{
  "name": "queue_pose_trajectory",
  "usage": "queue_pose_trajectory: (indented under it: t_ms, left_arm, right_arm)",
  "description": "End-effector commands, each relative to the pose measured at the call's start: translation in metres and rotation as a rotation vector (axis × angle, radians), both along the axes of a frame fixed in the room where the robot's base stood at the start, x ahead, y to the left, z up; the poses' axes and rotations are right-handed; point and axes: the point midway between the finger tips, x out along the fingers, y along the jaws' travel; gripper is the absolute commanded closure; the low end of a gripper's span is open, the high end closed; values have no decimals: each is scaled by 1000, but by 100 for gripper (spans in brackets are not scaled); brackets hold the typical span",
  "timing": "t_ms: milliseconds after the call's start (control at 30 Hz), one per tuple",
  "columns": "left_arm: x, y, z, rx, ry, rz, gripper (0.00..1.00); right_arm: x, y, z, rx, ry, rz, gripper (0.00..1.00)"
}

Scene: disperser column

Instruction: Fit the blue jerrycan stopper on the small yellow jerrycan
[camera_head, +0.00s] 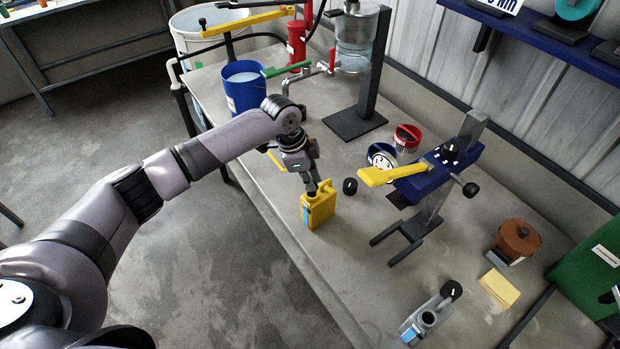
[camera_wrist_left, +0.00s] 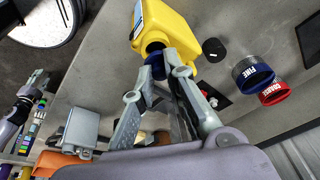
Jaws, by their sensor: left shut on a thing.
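The small yellow jerrycan (camera_head: 318,207) stands upright near the bench's front edge, with a light blue label on one side. In the left wrist view, the yellow jerrycan (camera_wrist_left: 178,32) shows at the top. My left gripper (camera_head: 313,187) is directly above the jerrycan's mouth, pointing down. Its fingers (camera_wrist_left: 158,66) are closed on the blue stopper (camera_wrist_left: 155,53), which is at the neck opening. The fingers hide part of the stopper, and I cannot tell whether it is seated.
A loose black cap (camera_head: 350,186) lies just right of the jerrycan. A stand with a yellow lever (camera_head: 378,177) is further right. A blue bucket (camera_head: 243,88) stands behind my left arm. Small containers, one red-rimmed (camera_head: 407,137), sit towards the wall. Bare bench lies in front of the stand.

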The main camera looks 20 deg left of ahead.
Motion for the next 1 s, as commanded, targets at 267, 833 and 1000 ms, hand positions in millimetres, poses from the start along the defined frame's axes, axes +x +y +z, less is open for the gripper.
queue_pose_trajectory:
  t_ms: [267,833,1000]
  left_arm:
    - [0,0,1,0,3,-2,100]
    - [0,0,0,0,4,-4,100]
    - [0,0,1,0,5,-3,100]
  right_arm:
    - [0,-1,5,-1,0,-1,60]
    - [1,0,7,0,0,-1,60]
    - [1,1,9,1,-1,-1,60]
